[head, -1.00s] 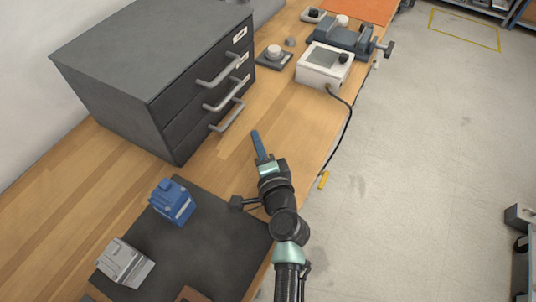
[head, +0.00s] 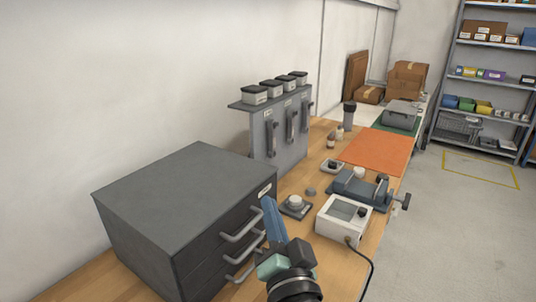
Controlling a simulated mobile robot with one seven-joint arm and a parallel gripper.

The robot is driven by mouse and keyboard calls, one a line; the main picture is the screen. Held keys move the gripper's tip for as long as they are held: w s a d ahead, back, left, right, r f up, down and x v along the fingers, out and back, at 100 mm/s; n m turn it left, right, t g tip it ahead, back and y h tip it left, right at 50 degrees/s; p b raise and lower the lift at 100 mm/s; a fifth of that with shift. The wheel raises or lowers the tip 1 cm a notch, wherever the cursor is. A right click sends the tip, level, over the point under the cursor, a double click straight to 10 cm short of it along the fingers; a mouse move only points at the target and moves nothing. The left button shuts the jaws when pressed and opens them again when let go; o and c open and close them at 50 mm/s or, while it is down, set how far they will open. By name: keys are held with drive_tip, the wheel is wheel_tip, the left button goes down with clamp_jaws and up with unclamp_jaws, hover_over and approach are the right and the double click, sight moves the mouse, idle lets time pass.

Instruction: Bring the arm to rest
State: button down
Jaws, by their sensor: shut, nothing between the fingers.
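My gripper (head: 271,218) shows at the lower middle of the head view, with its blue fingers pointing up and away. The fingers look closed together, with nothing held. It appears in front of the right side of the dark grey drawer cabinet (head: 185,205), near the drawer handles. I cannot tell whether it touches the cabinet. Most of the arm behind the wrist is out of view.
A white box with a screen (head: 343,220) and a blue-grey vise (head: 358,188) stand right of my gripper. A small knob device (head: 296,206) sits on the wooden bench beyond it. An orange mat (head: 376,155) and a grey upright cabinet (head: 278,130) are farther back. Open floor lies right.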

drive_tip(key=s+a+r+n+t+p, duration=0.1)
drive_tip(key=s+r+n+t, duration=0.15)
drive_tip(key=r, duration=0.85)
drive_tip(key=s+a+r+n+t+p, duration=0.1)
drive_tip(key=s+r+n, duration=0.15)
drive_tip(key=r, duration=0.75)
drive_tip(key=s+d+r+n+t+h, duration=0.1)
drive_tip(key=s+r+t+h, duration=0.2)
drive_tip(key=s+r, duration=0.8)
wheel_tip(320, 180, up, 4)
drive_tip(key=shift+d+f+t+h+p, duration=0.1)
drive_tip(key=shift+d+t+h+p, duration=0.1)
drive_tip(key=shift+t+h+p, duration=0.4)
